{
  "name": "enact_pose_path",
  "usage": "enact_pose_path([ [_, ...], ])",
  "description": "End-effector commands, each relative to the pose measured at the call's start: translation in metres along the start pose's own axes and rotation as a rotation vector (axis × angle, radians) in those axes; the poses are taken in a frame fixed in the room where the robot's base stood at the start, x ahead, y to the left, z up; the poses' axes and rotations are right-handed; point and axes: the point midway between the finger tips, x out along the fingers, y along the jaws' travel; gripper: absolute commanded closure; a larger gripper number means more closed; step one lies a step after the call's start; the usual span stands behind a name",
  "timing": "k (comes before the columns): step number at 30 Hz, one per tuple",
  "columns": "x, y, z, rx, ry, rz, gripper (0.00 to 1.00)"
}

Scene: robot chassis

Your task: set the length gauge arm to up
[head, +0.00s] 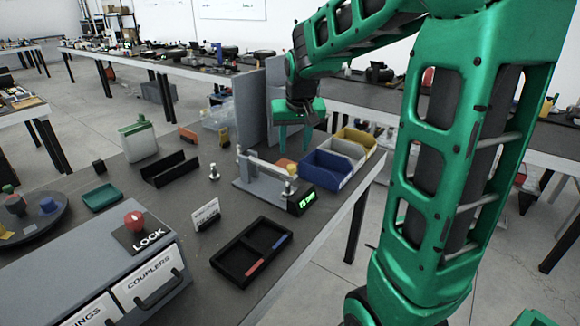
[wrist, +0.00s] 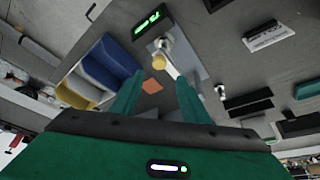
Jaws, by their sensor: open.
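The length gauge (head: 262,187) is a grey block on the near table with a lit green display (head: 300,203) at its right end. Its pale arm (head: 265,167) lies low and roughly level along the block, between metal posts. In the wrist view, the gauge arm (wrist: 171,68) shows ahead of the fingers, with a tan round knob (wrist: 159,62) near its end and the display (wrist: 152,21) beyond. My gripper (wrist: 157,98) is open and empty, with fingers apart and not touching the gauge.
Blue (head: 328,170), white and yellow (head: 357,139) bins stand right of the gauge. A grey upright panel (head: 250,108) is behind it. A black divided tray (head: 250,252), a small label stand (head: 206,214) and a drawer cabinet with a red LOCK knob (head: 134,221) are nearer.

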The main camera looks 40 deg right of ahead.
Motion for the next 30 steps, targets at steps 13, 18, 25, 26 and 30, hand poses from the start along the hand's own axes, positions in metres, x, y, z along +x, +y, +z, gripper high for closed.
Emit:
enact_pose_path([
  [13, 0.069, 0.002, 0.000, 0.003, -0.004, 0.002, 0.59],
  [18, 0.091, 0.002, 0.000, 0.003, -0.002, 0.001, 0.59],
  [25, 0.105, 0.002, 0.000, 0.003, 0.000, 0.001, 0.59],
  [26, 0.105, 0.002, 0.000, 0.003, 0.000, 0.001, 0.59],
  [30, 0.106, 0.002, 0.000, 0.003, 0.000, 0.001, 0.59],
])
